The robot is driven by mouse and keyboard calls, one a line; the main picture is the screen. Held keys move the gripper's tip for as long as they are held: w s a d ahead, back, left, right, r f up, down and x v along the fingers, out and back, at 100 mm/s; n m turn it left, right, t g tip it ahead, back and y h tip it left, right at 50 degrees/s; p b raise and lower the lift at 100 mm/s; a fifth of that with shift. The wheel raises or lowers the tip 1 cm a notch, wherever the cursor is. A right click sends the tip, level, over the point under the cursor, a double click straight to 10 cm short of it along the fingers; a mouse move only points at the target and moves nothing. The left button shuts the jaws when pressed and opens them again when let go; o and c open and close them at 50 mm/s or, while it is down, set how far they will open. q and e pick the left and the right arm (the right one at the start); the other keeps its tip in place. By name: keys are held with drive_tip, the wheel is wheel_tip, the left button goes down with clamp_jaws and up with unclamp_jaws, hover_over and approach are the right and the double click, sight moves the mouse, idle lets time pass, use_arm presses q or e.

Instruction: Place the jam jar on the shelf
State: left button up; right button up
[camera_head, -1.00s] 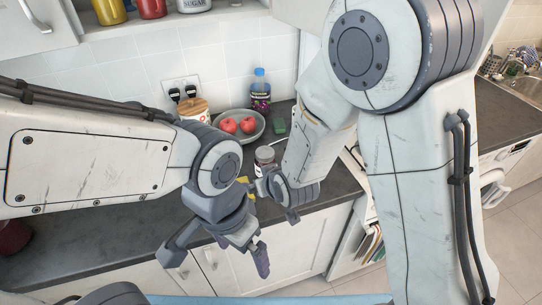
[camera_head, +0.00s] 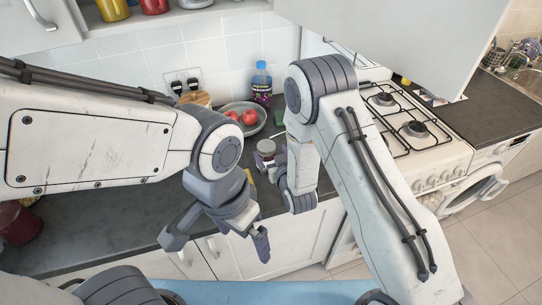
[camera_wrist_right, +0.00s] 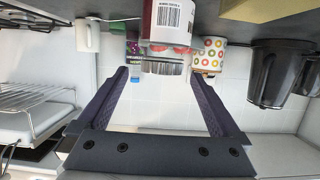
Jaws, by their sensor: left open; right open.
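The jam jar (camera_head: 266,152), with a pale lid, stands on the dark counter in front of the fruit bowl in the head view. In the right wrist view, which looks upside down, the jam jar (camera_wrist_right: 168,18) shows a barcode label and a metal lid. My right gripper (camera_wrist_right: 163,74) is open, with its fingers to either side of the jar's lid; I see no contact. In the head view my right gripper (camera_head: 277,167) is beside the jar, partly hidden by its own wrist. My left gripper (camera_head: 215,244) is open and empty, in front of the counter. The shelf (camera_head: 218,16) is at the top, above the tiles.
A grey bowl (camera_head: 259,124) with red fruit, a bottle (camera_head: 262,84) and a green item (camera_head: 279,117) stand behind the jar. Canisters (camera_head: 112,9) occupy the shelf's left part. A gas stove (camera_head: 415,135) is at the right. A dotted container (camera_wrist_right: 209,53) is near the jar.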

sight(267, 146)
drive_tip(key=shift+w+a+r+p, duration=0.1)
drive_tip(key=shift+w+a+p, duration=0.05)
drive_tip(key=shift+w+p, duration=0.25)
drive_tip(key=p+x, duration=0.2)
drive_tip(key=x, duration=0.1)
drive_tip(key=shift+w+a+r, duration=0.1)
drive_tip(key=shift+w+a+f, duration=0.15)
drive_tip(key=shift+w+f, duration=0.15)
drive_tip(key=shift+w, duration=0.2)
drive_tip(key=shift+r, duration=0.1)
clamp_jaws()
